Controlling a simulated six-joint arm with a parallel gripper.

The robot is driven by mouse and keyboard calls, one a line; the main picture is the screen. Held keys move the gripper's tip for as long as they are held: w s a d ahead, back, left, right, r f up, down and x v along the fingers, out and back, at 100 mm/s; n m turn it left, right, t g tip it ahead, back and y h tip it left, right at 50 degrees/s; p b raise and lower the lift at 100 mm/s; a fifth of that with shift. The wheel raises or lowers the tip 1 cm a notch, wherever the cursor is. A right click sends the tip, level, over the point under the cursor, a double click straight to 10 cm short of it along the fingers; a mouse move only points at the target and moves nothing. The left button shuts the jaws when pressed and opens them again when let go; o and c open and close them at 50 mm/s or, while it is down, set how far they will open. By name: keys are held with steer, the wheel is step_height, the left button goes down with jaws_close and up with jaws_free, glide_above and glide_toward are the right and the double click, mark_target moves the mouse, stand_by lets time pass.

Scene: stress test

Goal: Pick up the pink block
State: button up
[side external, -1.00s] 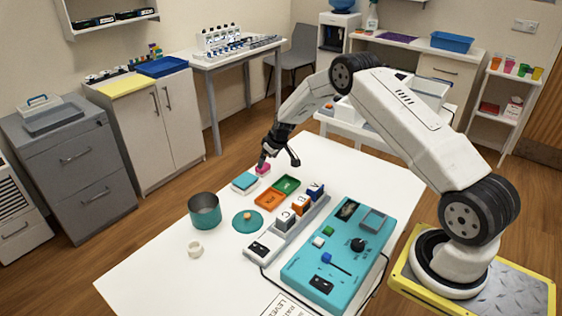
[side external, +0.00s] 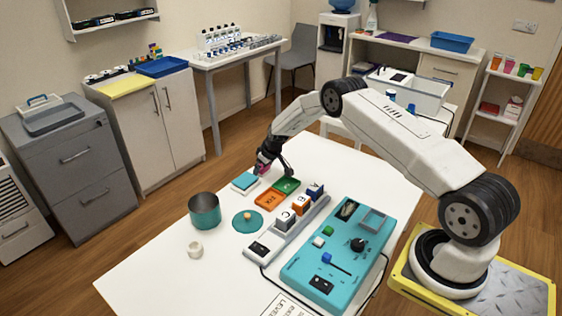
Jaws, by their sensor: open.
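The pink block (side external: 262,168) is at the far left part of the white table (side external: 160,270), mostly hidden by my gripper (side external: 270,168). It is beside a teal and white box (side external: 245,182). My gripper is open and low over the pink block, with its fingers around or very close to it. I cannot tell whether a finger touches it. A dark finger part shows just right of the block.
A green and orange tray (side external: 270,200) lies just in front of my gripper.

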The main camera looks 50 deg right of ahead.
steer(key=shift+c, duration=0.2)
stand_by(0.3)
steer(key=c, duration=1.1)
steer(key=shift+r, duration=0.2)
steer(key=shift+r, duration=1.4)
steer(key=s+a+r, duration=0.4)
steer(key=s+r, duration=0.5)
steer(key=s, duration=0.4)
steer(key=shift+s+r, duration=0.2)
steer(key=shift+r, duration=0.2)
